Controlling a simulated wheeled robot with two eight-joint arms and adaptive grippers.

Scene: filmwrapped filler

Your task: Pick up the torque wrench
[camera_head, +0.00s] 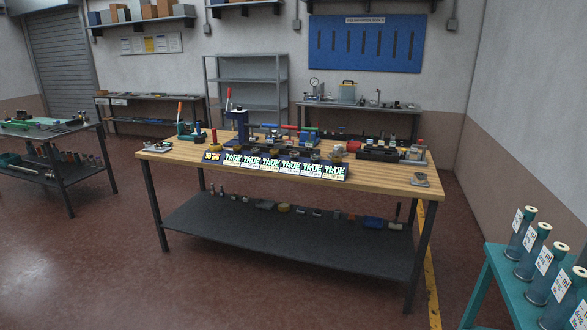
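No torque wrench can be made out for certain at this distance. A wooden-topped workbench (385,177) stands in the middle of the view with many small tools and fixtures on it. A red-handled tool (180,112) stands upright at its left end, and another red lever (228,98) rises from a dark blue fixture (238,122). Thin bars or handles with red and green ends (309,128) lie across the fixtures near the middle. Neither of my grippers is in view.
A dark side table (70,130) with green tools stands at left. A teal stand (500,285) with labelled blue-green cylinders (537,250) is at lower right. Grey shelving (245,82) and a back bench (365,104) line the wall. Floor (110,250) in front is clear.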

